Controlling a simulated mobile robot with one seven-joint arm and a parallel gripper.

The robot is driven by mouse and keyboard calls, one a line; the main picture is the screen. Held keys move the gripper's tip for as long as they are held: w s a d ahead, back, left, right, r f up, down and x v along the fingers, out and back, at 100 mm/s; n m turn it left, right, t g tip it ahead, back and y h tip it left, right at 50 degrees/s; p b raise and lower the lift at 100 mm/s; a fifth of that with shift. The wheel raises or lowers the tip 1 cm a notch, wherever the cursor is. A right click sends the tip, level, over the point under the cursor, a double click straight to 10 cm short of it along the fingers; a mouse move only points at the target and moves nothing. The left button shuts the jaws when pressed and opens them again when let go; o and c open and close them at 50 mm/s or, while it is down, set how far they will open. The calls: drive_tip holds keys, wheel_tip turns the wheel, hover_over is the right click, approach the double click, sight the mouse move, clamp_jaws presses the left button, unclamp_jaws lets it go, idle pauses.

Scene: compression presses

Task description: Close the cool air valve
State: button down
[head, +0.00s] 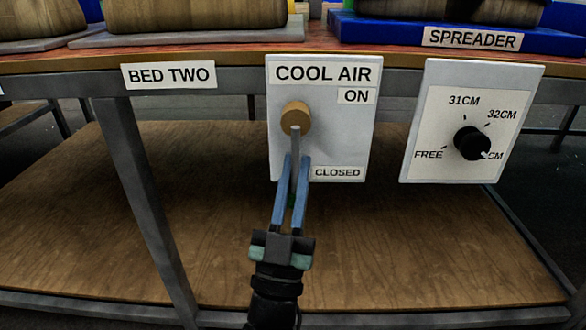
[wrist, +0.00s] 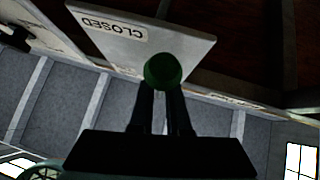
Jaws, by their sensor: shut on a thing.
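The cool air valve panel (head: 345,145) is a white plate at the table's front edge, marked COOL AIR, ON at upper right and CLOSED at lower right. Its brass hub (head: 295,113) carries a grey lever (head: 295,140) that points almost straight down, left of the CLOSED label. My gripper (head: 295,157) comes from below, its two blue fingers on either side of the lever, shut on it. In the wrist view the lever's green round end (wrist: 162,70) shows at the fingertips (wrist: 160,90); the rest of the lever is hidden there.
A spreader dial panel (head: 472,125) with a black knob is close on the right. A BED TWO label (head: 169,75) and a grey table leg (head: 145,200) are on the left. A wooden lower shelf (head: 400,240) lies below the panels. The space in front of the panel is clear.

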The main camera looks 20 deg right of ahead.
idle(0.3)
drive_tip(key=c, duration=0.9)
unclamp_jaws()
drive_tip(key=p+v, duration=0.4)
drive_tip(key=v, duration=0.9)
drive_tip(key=shift+p, duration=0.4)
